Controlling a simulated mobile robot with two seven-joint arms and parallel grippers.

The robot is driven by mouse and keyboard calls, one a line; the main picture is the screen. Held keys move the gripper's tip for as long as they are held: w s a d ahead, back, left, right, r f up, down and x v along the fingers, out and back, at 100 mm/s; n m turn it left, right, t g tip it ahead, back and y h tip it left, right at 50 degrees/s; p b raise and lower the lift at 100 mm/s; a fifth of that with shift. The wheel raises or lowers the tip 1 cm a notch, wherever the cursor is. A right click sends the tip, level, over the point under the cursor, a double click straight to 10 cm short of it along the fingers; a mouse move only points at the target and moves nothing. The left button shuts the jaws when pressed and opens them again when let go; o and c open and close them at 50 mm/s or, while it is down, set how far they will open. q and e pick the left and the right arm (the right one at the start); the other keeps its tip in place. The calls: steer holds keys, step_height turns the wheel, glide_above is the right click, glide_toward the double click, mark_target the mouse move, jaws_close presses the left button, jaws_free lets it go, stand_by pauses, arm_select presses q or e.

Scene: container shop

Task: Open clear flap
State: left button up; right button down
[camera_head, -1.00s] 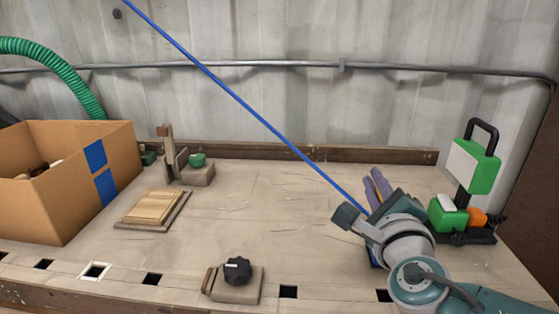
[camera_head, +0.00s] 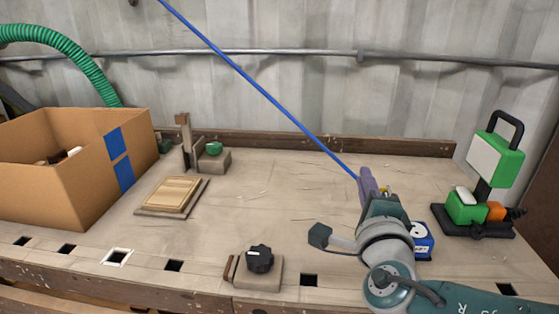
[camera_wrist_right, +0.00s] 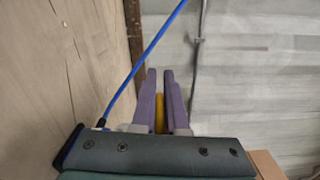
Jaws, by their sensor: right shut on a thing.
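My right gripper (camera_head: 367,178) has two purple fingers that stand close together above the right part of the workbench. In the right wrist view a yellow piece (camera_wrist_right: 160,113) shows between the fingers (camera_wrist_right: 159,78), and they are shut on it. A small yellow part (camera_head: 385,190) also shows beside the fingers in the head view. A blue device (camera_head: 424,242) with a white round face is partly hidden behind my right wrist. A blue cable (camera_head: 262,89) runs down to the gripper area. I cannot make out a clear flap. My left gripper is not in view.
A cardboard box (camera_head: 60,180) stands at the left. A wooden plate (camera_head: 172,195), a post block (camera_head: 187,145), and a black knob block (camera_head: 259,265) are on the bench. A green lamp-like device (camera_head: 497,160) stands at the right. The bench's middle is clear.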

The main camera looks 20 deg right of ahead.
steer(key=shift+a+f, duration=0.1)
stand_by(0.4)
steer(key=c, duration=1)
jaws_free()
steer(key=shift+o, duration=0.2)
steer(key=p+v, duration=0.2)
steer(key=v, duration=0.8)
steer(key=shift+p, duration=0.35)
steer(key=shift+w, duration=0.1)
